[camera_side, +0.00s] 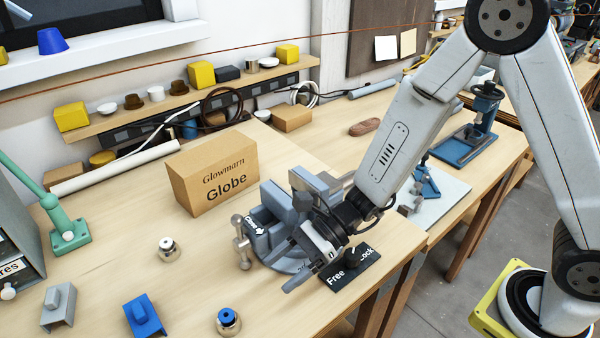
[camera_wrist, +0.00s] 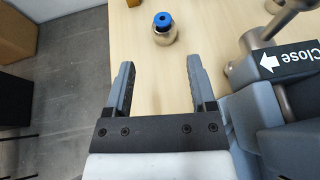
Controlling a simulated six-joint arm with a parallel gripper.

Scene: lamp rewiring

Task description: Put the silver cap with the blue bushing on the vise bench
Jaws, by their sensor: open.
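The silver cap with the blue bushing (camera_side: 228,324) stands upright on the wooden bench top near the front edge in the side view. In the wrist view the silver cap's blue bushing (camera_wrist: 163,20) shows ahead of my fingertips, apart from them. The vise bench (camera_side: 110,225) carries the grey-blue vise (camera_side: 268,218); its bare top also shows in the wrist view (camera_wrist: 150,75). My gripper (camera_side: 278,268) is open and empty beside the vise, to the right of the cap. In the wrist view, my gripper's two fingers (camera_wrist: 160,82) are spread with nothing between them.
The vise (camera_wrist: 280,95) with its handle is close to my right finger in the wrist view. A second silver cap (camera_side: 168,249), grey (camera_side: 58,307) and blue (camera_side: 144,315) brackets and a Globe box (camera_side: 213,172) share the bench. A Free/Lock plate (camera_side: 352,268) is near my gripper.

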